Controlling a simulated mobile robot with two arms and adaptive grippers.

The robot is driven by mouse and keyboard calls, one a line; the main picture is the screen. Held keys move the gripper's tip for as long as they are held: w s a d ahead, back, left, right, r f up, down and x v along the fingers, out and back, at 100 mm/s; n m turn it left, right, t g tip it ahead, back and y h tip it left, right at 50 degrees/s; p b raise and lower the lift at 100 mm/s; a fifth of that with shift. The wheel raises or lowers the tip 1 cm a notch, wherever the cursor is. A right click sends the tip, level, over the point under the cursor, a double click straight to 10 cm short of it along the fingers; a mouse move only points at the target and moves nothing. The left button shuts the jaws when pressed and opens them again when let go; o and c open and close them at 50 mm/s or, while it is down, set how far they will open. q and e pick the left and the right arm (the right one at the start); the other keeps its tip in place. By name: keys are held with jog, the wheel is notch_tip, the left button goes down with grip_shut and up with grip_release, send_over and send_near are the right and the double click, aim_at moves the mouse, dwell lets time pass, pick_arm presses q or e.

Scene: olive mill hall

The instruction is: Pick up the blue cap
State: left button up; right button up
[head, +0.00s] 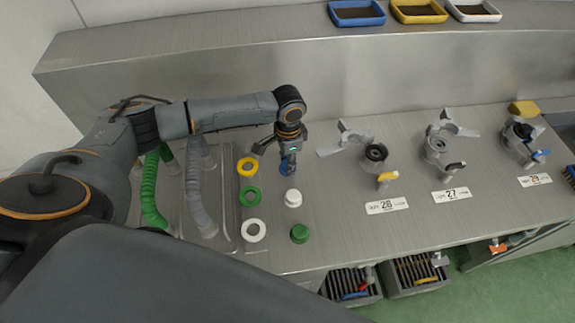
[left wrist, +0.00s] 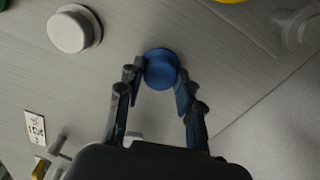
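The blue cap (head: 284,168) stands on the steel bench at the far end of a short row of caps, partly hidden by my left gripper (head: 279,160) in the head view. In the left wrist view the blue cap (left wrist: 161,71) is round and lies between the fingertips of my left gripper (left wrist: 160,76). The fingers look spread, one on each side of the cap and very close to its edges. Contact is hard to make out. My right gripper is not in view.
A white cap (head: 293,198) and a green cap (head: 299,233) stand nearer in the same row. Yellow (head: 247,167), green (head: 251,196) and white (head: 253,231) rings lie to the left. Valve fittings (head: 375,153) stand to the right.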

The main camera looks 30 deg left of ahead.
pick_arm(q)
jog(key=shift+c, duration=0.9)
jog(key=shift+r, duration=0.15)
